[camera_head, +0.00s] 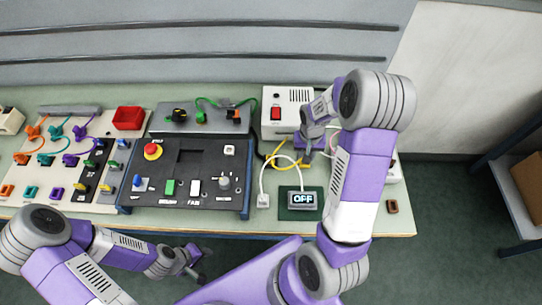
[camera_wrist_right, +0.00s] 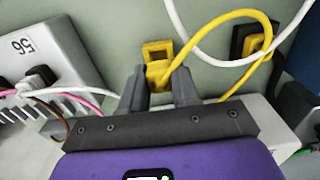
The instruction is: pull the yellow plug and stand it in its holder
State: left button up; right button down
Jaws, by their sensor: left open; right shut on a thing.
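My right gripper (camera_wrist_right: 160,90) is shut on the yellow plug (camera_wrist_right: 158,74), seen between its fingertips in the right wrist view. Just beyond the plug is a square yellow frame (camera_wrist_right: 157,49) that looks like the holder; I cannot tell whether the plug touches it. A yellow cable (camera_wrist_right: 235,20) loops up and right. A black block with a yellow rim (camera_wrist_right: 246,42) lies behind the loop. In the head view the right gripper (camera_head: 306,150) is over the bench near the yellow cable (camera_head: 274,156); the plug is hidden there. My left gripper (camera_head: 192,263) is open and empty before the bench.
A white box with a red switch (camera_head: 276,114) stands behind the right gripper. A display reading OFF (camera_head: 302,200) and a white cable (camera_head: 265,172) lie in front. A grey box marked 56 (camera_wrist_right: 40,50) with several cords is left in the wrist view. A black control panel (camera_head: 188,178) fills the bench's middle.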

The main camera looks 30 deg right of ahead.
jog(key=shift+f, duration=0.1)
jog(key=shift+f+b, duration=0.75)
jog(key=shift+f, duration=0.05)
jog(key=shift+s+a+f, duration=0.1)
jog(key=shift+s+f, duration=0.05)
jog(key=shift+f, duration=0.1)
